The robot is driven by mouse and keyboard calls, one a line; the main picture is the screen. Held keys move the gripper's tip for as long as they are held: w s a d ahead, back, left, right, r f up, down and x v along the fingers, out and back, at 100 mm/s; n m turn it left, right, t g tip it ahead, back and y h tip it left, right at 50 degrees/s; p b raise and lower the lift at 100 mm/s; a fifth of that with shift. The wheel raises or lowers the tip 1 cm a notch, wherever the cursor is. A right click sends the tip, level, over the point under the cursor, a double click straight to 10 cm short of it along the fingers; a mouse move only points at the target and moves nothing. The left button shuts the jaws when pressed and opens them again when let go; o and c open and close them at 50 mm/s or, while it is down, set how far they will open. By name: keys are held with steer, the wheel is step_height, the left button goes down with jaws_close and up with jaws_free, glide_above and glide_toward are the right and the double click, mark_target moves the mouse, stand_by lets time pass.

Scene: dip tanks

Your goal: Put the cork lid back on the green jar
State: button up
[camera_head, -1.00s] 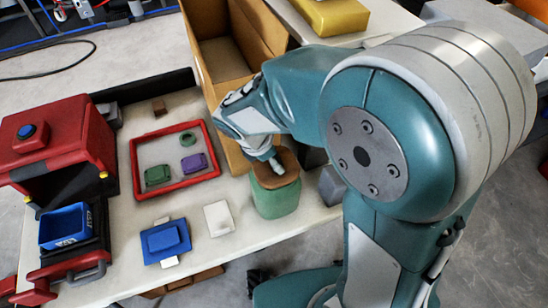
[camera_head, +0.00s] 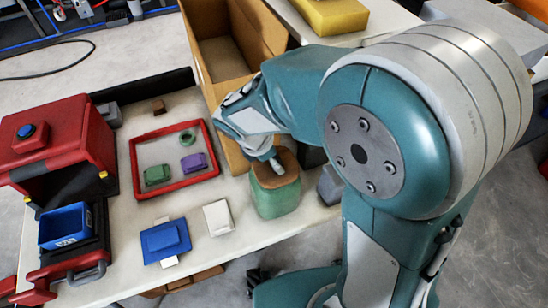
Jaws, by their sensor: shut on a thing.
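The green jar (camera_head: 274,201) stands upright near the right front edge of the table. The brown cork lid (camera_head: 285,178) is at the jar's top, level with its rim. I cannot tell whether it is fully seated. My gripper (camera_head: 275,163) points down onto the lid from behind and is shut on it. My arm covers part of the gripper, so the fingers show only partly.
A red frame (camera_head: 135,165) with small green and purple pieces lies left of the jar. A white block (camera_head: 218,217) and a blue block (camera_head: 166,240) lie in front. A red machine (camera_head: 60,145) stands far left. An open cardboard box (camera_head: 205,75) stands behind, and a grey block (camera_head: 330,185) sits right of the jar.

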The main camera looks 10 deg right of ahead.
stand_by(0.4)
steer(key=o, duration=1.1)
steer(key=shift+r, duration=3.45)
jaws_close()
steer(key=shift+f, duration=3.05)
